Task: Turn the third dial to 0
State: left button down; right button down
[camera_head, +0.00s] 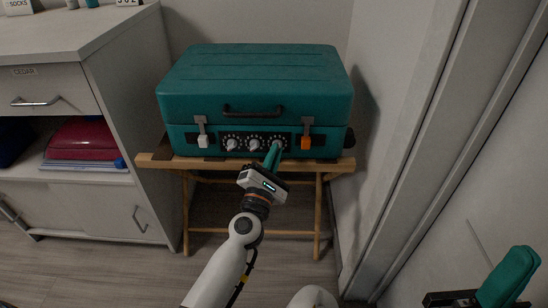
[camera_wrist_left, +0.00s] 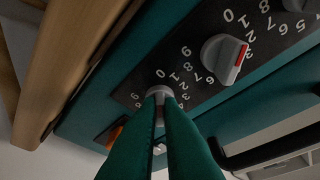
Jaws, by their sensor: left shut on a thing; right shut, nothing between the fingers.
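A teal suitcase (camera_head: 255,88) stands closed with a black panel of three dials on its front. The third dial (camera_wrist_left: 159,90), the rightmost in the head view, is grey, with white numbers around it. My left gripper (camera_head: 272,152) is shut on this dial; its teal fingers (camera_wrist_left: 161,108) cover much of the knob, and I cannot read its pointer. The middle dial (camera_wrist_left: 220,58) has a red mark and is apart from the fingers. The first dial (camera_head: 232,144) is further left. My right gripper (camera_head: 510,278) is shut and empty at the lower right.
The suitcase rests on a wooden stand (camera_head: 153,162). A shelf unit (camera_head: 118,85) is left; a wall is close on the right.

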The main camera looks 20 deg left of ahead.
dwell(0.3)
pick_arm(q)
jog(key=c, duration=1.6)
grip_release()
jog(key=b+v, duration=0.2)
jog(key=v, duration=1)
